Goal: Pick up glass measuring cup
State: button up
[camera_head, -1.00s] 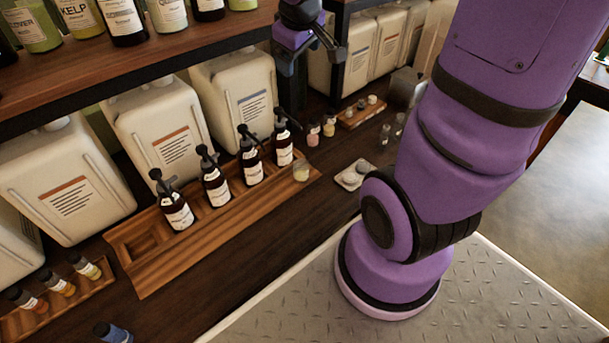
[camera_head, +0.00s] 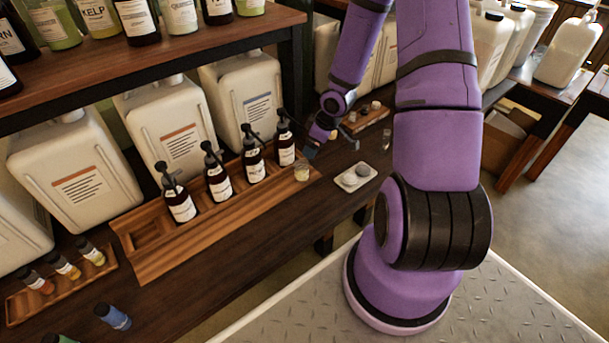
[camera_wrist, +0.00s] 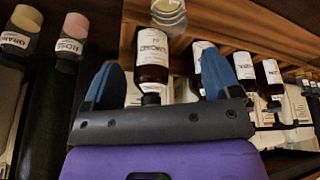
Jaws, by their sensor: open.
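The glass measuring cup (camera_head: 302,171) is a small clear cup with pale yellowish contents. It stands at the right end of the wooden tray, beside the last pump bottle. It also shows at the top of the wrist view (camera_wrist: 168,14), partly cut off by the frame edge. My gripper (camera_head: 312,147) is just behind and above the cup in the head view, apart from it. In the wrist view my gripper (camera_wrist: 165,82) has its two blue fingertips spread wide with nothing held between them. A dark pump bottle (camera_wrist: 152,60) shows beyond the gap.
Dark pump bottles (camera_head: 254,165) stand in a row on the wooden tray (camera_head: 150,265). A small white dish (camera_head: 355,177) lies right of the cup. White jugs (camera_head: 170,130) stand behind, under a wooden shelf (camera_head: 180,50). Small vials (camera_wrist: 70,40) show left in the wrist view.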

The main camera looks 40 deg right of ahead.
aim_at(302, 170)
jog(key=shift+y, duration=0.4)
jog(key=shift+s+x, duration=0.2)
jog(key=shift+x, duration=1.95)
jog(key=shift+s+x, duration=0.15)
jog(key=shift+x, duration=2)
jog(key=shift+s+x, duration=0.2)
jog(key=shift+x, duration=1.95)
jog(key=shift+f, duration=0.2)
jog(key=c, duration=1.1)
jog(key=shift+r, duration=0.1)
